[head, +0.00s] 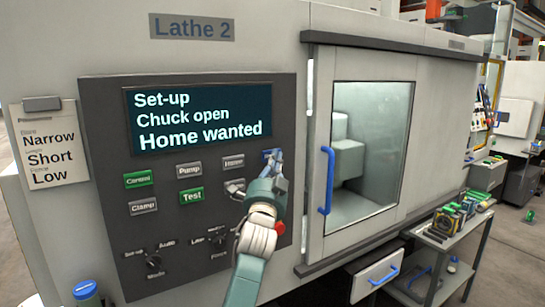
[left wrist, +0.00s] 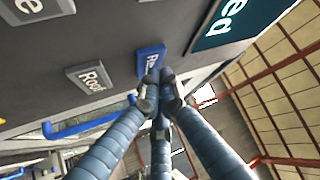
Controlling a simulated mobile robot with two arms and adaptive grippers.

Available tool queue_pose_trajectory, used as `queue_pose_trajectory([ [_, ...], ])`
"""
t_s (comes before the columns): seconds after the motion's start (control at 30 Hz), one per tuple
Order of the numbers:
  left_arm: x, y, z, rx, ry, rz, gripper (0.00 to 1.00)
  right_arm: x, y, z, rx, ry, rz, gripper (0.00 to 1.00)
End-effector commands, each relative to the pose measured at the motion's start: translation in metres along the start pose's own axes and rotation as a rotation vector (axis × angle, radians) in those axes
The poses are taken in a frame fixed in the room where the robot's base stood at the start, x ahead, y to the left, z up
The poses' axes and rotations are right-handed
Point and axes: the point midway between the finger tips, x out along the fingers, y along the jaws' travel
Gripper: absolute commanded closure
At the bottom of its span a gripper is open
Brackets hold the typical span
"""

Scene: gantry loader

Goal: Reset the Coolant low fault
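The lathe's dark control panel (head: 110,110) carries a screen (head: 200,116) reading "Set-up", "Chuck open", "Home wanted"; no coolant message shows on it. A blue button (left wrist: 150,57), its label starting "Re", sits at the right of the upper button row. My left gripper (head: 271,161) is at this button and covers most of it in the head view. In the left wrist view its fingertips (left wrist: 160,84) are together, empty, at the button's edge; I cannot tell whether they touch it. My right gripper is not in view.
Other buttons include green Control (head: 138,179), Pump (head: 189,170), Home (head: 233,162), Clamp (head: 143,206) and green Test (head: 191,195). Below are Mode (head: 154,262) and Force (head: 219,245) knobs. The door handle (head: 326,181) stands out at right. A cart (head: 450,243) holds parts.

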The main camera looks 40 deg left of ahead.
Motion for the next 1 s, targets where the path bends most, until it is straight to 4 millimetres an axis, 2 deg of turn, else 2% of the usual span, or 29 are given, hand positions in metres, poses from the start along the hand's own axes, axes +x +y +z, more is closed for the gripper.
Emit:
queue_pose_trajectory([
  [0.2,-0.008,0.001,-0.007,-0.001,0.000,0.002,1.00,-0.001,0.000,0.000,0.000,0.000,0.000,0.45],
  [0.57,-0.010,0.001,-0.010,-0.001,0.001,0.002,1.00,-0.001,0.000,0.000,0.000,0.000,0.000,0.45],
  [1.0,-0.039,0.001,-0.040,-0.001,0.002,0.001,1.00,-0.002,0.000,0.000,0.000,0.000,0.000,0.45],
])
